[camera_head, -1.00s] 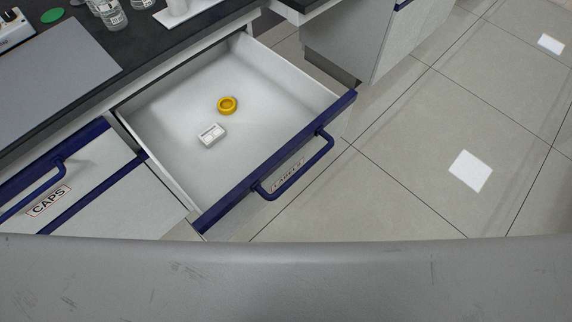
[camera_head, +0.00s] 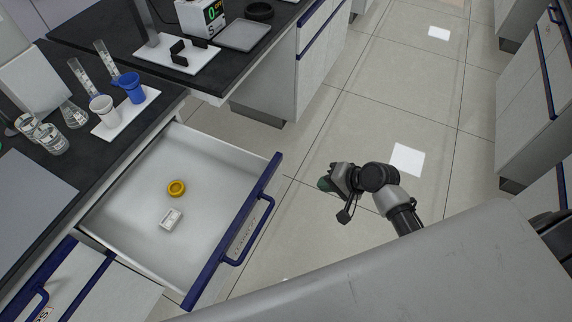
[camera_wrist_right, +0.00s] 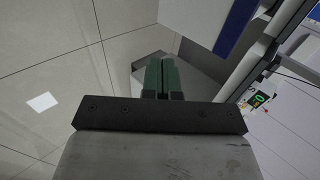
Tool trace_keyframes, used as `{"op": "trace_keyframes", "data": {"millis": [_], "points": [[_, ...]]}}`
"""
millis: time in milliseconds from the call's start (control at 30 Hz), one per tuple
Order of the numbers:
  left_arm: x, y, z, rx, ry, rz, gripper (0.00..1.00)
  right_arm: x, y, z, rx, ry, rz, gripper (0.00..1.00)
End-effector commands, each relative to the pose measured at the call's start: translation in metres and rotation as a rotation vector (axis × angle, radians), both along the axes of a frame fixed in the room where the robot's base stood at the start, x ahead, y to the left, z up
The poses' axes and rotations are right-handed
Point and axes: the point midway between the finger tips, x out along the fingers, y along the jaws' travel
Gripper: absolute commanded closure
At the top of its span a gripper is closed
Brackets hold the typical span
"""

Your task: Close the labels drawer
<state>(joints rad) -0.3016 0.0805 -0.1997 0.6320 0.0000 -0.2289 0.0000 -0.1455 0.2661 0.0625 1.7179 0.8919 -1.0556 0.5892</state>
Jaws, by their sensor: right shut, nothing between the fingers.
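The labels drawer (camera_head: 129,222) is pulled open in the head view, with a blue front edge and a blue handle (camera_head: 254,232) facing right. A yellow ring of tape (camera_head: 177,188) and a small white box (camera_head: 171,219) lie inside it. My right gripper (camera_head: 325,184) is shut and empty over the floor, to the right of the drawer and apart from its handle. In the right wrist view its green fingers (camera_wrist_right: 162,76) are together. A blue-edged panel (camera_wrist_right: 236,28) shows beyond them at the upper right. My left gripper is not in view.
The black bench (camera_head: 45,165) behind the drawer holds glassware, a white cup (camera_head: 104,109) and a blue cup (camera_head: 130,87). A second bench with a scale (camera_head: 203,17) stands farther back.

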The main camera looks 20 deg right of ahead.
Motion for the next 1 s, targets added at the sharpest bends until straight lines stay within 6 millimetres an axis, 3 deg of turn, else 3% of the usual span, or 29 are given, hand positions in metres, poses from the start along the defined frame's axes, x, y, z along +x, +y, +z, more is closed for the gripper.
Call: {"op": "trace_keyframes", "data": {"millis": [33, 133, 667, 1000], "points": [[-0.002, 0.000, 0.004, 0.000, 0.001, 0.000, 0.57, 0.002, 0.001, 0.014, 0.021, -0.005, -0.001, 1.00], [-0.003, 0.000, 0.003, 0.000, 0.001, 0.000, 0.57, 0.006, 0.004, 0.017, 0.041, -0.006, -0.003, 1.00], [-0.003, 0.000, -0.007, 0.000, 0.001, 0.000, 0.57, 0.058, 0.056, -0.053, 0.039, -0.006, -0.001, 1.00], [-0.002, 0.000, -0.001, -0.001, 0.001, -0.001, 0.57, 0.083, 0.081, -0.050, 0.036, -0.008, -0.002, 1.00]]}}
